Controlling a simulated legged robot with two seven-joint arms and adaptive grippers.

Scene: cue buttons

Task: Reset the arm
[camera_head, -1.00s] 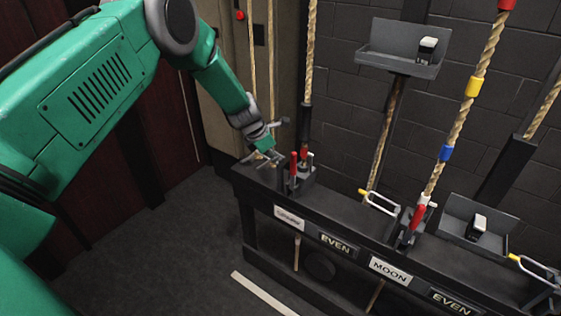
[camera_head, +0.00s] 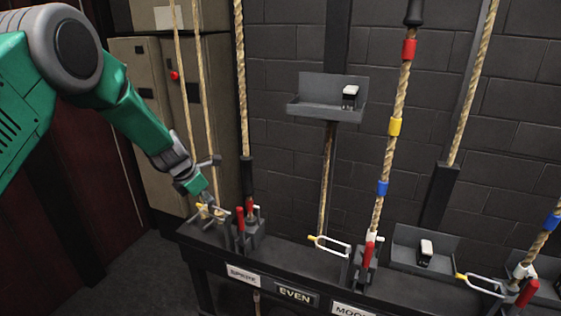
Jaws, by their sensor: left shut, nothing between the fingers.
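My left arm comes in from the left, and my left gripper (camera_head: 207,208) is shut and empty at the left end of the dark bench (camera_head: 290,258). It is just left of a red-handled rope lock (camera_head: 241,226) and close to a yellow-tipped metal piece; I cannot tell whether it touches that piece. The fingertips are small and partly mixed with the fittings behind them. My right gripper is not in view.
Ropes with coloured bands (camera_head: 394,127) rise from the bench. A wall tray (camera_head: 326,108) and a bench tray (camera_head: 424,246) each hold a small black-and-white button. A cabinet (camera_head: 150,90) stands behind my left arm. Labels line the bench front.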

